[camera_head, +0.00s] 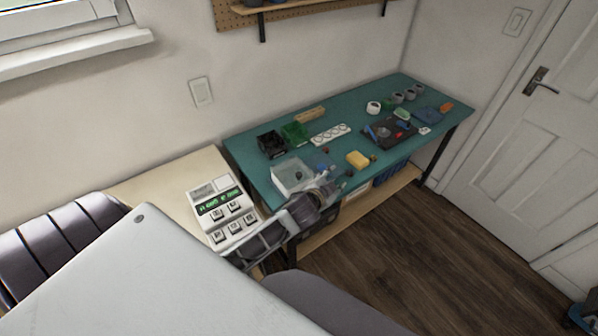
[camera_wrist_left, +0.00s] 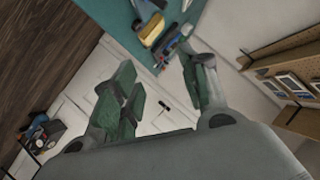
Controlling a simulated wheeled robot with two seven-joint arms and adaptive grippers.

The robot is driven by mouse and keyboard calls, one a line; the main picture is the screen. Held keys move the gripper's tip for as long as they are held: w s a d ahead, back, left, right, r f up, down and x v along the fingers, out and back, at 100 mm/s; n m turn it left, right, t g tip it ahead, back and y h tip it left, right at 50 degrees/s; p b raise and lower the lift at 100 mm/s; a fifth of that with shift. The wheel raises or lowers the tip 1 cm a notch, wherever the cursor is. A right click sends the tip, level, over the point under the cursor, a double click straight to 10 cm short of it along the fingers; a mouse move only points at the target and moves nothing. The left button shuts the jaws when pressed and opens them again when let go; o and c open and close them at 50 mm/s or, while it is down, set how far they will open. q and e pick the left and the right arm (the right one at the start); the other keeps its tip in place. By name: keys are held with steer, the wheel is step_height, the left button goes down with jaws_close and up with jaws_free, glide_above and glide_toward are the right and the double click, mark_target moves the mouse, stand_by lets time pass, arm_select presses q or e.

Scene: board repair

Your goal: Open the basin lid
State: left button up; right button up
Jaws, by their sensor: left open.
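The basin (camera_head: 292,176) is a pale, translucent box at the near left end of the green table. Its lid cannot be told apart clearly from the box at this size. My left gripper (camera_head: 328,184) is just right of the basin, above the table's front edge, and seems apart from it. In the left wrist view my left gripper (camera_wrist_left: 160,82) has its two green-padded fingers spread wide with nothing between them. The basin is not clearly seen in that view. My right gripper does not show.
A yellow sponge (camera_head: 357,159) lies right of my left gripper. A black bin (camera_head: 271,144) and a green bin (camera_head: 295,133) stand behind the basin. A white panel with holes (camera_head: 330,134) lies mid-table. A white keyed device (camera_head: 221,208) stands left on a wooden desk.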

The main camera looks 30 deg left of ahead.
arm_select(q)
steer(key=w+d+r+m+t+h, duration=0.3)
steer(key=d+r+m+h, duration=0.15)
steer(key=r, duration=0.35)
steer(key=w+d+r+m+t+h, duration=0.2)
steer(key=w+d+r+m+h, duration=0.15)
steer(key=r+m, duration=0.35)
steer(key=s+d+r+m+g+h, duration=0.25)
steer(key=d+m+g+h, duration=0.25)
steer(key=m, duration=0.4)
steer(key=s+d+r+m+g+h, duration=0.25)
steer(key=d+m+g+h, duration=0.2)
steer(key=m, duration=0.45)
steer(key=s+a+f+m+g+y, duration=0.3)
steer(key=a+f+m+g+y, duration=0.5)
steer(key=f, duration=0.1)
steer(key=a+y, duration=0.9)
steer(key=a, duration=1.3)
steer(key=shift+w+r+g, duration=0.25)
steer(key=shift+w+g, duration=0.1)
steer(key=shift+g, duration=0.1)
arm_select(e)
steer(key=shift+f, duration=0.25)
